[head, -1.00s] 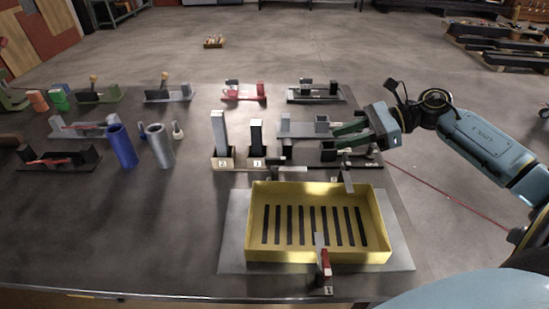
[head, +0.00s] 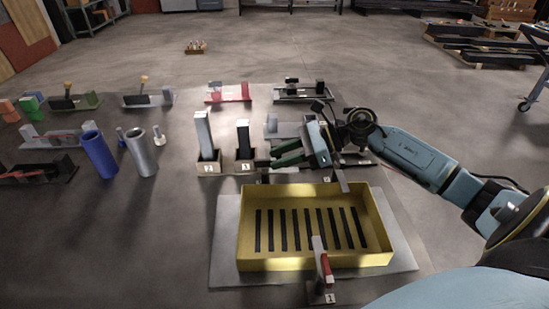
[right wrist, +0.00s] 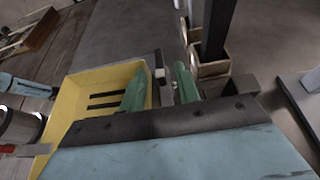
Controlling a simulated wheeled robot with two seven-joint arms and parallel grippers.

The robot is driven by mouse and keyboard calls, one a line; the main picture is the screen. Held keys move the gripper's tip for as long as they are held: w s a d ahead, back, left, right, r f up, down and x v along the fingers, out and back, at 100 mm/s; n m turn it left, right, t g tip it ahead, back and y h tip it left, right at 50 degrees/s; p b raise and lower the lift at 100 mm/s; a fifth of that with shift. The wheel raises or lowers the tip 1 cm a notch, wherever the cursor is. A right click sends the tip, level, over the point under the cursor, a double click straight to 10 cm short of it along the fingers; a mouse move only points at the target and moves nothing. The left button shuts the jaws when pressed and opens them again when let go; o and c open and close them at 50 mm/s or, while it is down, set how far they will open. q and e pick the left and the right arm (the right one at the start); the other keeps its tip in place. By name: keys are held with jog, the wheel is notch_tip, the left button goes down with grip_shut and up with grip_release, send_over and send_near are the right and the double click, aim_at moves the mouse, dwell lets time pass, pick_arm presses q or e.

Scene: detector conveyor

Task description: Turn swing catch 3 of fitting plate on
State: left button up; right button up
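The fitting plate (head: 226,240) is a grey plate bearing a yellow slotted tray (head: 380,262). A swing catch with a red part and a number label (head: 323,272) stands at its front edge. Another catch with a grey arm (head: 340,178) is at the tray's back edge; I cannot read which is catch 3. My right gripper (head: 274,153), with green fingers, is open behind the tray's back edge. In the right wrist view its fingers (right wrist: 160,88) stand apart, with a small grey and dark upright piece (right wrist: 160,74) between them, apparently not clamped. My left gripper is not in view.
Two numbered upright blocks, one grey (head: 204,135) and one black (head: 244,140), stand just left of my right gripper. A blue tube (head: 99,155) and a grey tube (head: 140,152) stand further left. Several small fixtures line the back. The table's front left is clear.

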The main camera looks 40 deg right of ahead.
jog(key=shift+x, duration=1)
grip_shut()
